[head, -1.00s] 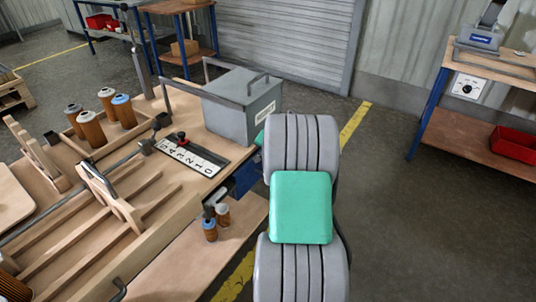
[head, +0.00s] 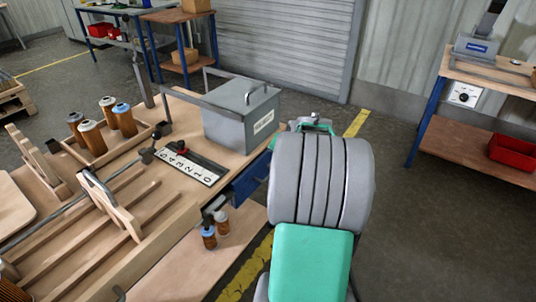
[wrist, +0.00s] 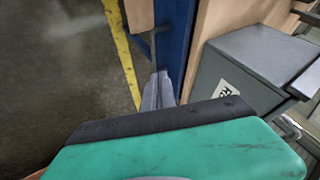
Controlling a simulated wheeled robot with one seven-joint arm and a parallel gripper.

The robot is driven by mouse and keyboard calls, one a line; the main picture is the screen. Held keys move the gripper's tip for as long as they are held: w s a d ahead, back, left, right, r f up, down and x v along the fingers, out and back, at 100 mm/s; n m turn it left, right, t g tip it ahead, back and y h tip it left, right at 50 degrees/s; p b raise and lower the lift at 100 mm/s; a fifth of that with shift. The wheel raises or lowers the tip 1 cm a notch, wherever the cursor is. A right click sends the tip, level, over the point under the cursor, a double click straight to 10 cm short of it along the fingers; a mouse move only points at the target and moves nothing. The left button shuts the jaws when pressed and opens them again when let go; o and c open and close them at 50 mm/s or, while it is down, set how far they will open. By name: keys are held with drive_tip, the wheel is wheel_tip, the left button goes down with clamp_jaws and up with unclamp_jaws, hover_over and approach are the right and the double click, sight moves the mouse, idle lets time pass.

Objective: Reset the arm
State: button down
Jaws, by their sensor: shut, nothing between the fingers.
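My arm, with grey ribbed links and a green cover, fills the middle right of the head view, to the right of the workbench (head: 180,225). My gripper (wrist: 158,90) shows in the wrist view as narrow grey fingers beyond a dark bar and green housing. It is shut and holds nothing. It points down beside the blue bench frame (wrist: 178,45), above or near the floor; I cannot tell its exact height. In the head view the fingers are hidden behind my arm.
A grey lidded box (head: 242,112) stands on the bench near my arm; it also shows in the wrist view (wrist: 255,70). A number strip (head: 190,165), a wooden tray (head: 150,132) with filter cartridges and a slatted rack are left. Two cartridges stand on the lower shelf (head: 190,265).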

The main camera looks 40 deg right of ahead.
drive_tip(key=w+a+r+n+y+p, duration=0.1)
drive_tip(key=a+r+n+p, duration=0.5)
drive_tip(key=a, duration=0.6)
drive_tip(key=s+a+r+n+g+p, duration=0.1)
drive_tip(key=s+a+r+n+p, duration=0.1)
drive_tip(key=a, duration=0.6)
drive_tip(key=s+a+r+n+g+y+p, duration=0.1)
drive_tip(key=s+a+r+n+p, duration=0.1)
drive_tip(key=s+a+r, duration=0.3)
drive_tip(key=s+a+r+n+g+y+p, duration=0.1)
drive_tip(key=s+a+r+n+p, duration=0.2)
drive_tip(key=s+a, duration=0.3)
drive_tip(key=a+n, duration=0.1)
drive_tip(key=a, duration=0.4)
drive_tip(key=shift+s+a+r+g, duration=0.2)
drive_tip(key=shift+s+g, duration=0.1)
drive_tip(key=shift+s, duration=0.1)
